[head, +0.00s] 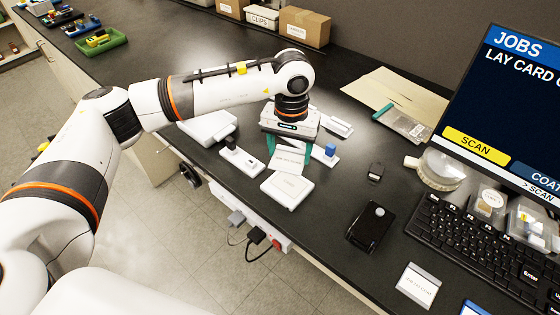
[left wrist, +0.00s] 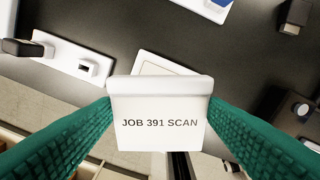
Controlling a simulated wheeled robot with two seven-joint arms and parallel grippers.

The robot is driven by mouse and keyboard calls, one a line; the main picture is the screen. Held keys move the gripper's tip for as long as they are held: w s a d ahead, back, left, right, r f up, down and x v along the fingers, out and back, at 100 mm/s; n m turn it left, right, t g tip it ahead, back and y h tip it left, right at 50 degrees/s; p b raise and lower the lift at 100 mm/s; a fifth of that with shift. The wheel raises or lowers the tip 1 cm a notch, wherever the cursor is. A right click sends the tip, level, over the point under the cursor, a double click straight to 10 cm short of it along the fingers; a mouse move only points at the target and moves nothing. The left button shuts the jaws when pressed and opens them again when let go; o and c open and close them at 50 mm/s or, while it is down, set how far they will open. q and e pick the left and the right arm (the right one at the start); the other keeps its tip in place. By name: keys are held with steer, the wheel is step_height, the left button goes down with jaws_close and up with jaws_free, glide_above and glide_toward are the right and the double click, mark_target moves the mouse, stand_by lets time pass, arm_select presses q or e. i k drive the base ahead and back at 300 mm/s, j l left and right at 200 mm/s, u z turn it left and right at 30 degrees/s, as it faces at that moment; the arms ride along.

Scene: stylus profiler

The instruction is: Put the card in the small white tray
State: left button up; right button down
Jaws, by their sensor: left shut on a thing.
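My left gripper (head: 290,161) is shut on a white card (head: 289,155), its green fingers gripping the two side edges. In the left wrist view the card (left wrist: 160,122) reads "JOB 391 SCAN" and has a thick pale upper edge. The small white tray (head: 287,189) lies on the black bench, just in front of the held card in the head view. In the left wrist view only a strip of the tray (left wrist: 152,60) shows past the card's upper edge. The card appears above the bench; its exact height is hard to tell. My right gripper is not in view.
A black device (head: 371,227), another white card (head: 418,285) and a keyboard (head: 480,245) lie further right. The bench's front edge is close.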

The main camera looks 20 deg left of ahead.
mark_target(208, 127)
steer(key=j+z, duration=0.3)
steer(key=j, duration=0.95)
steer(key=j+z, duration=0.3)
steer(key=j, duration=0.95)
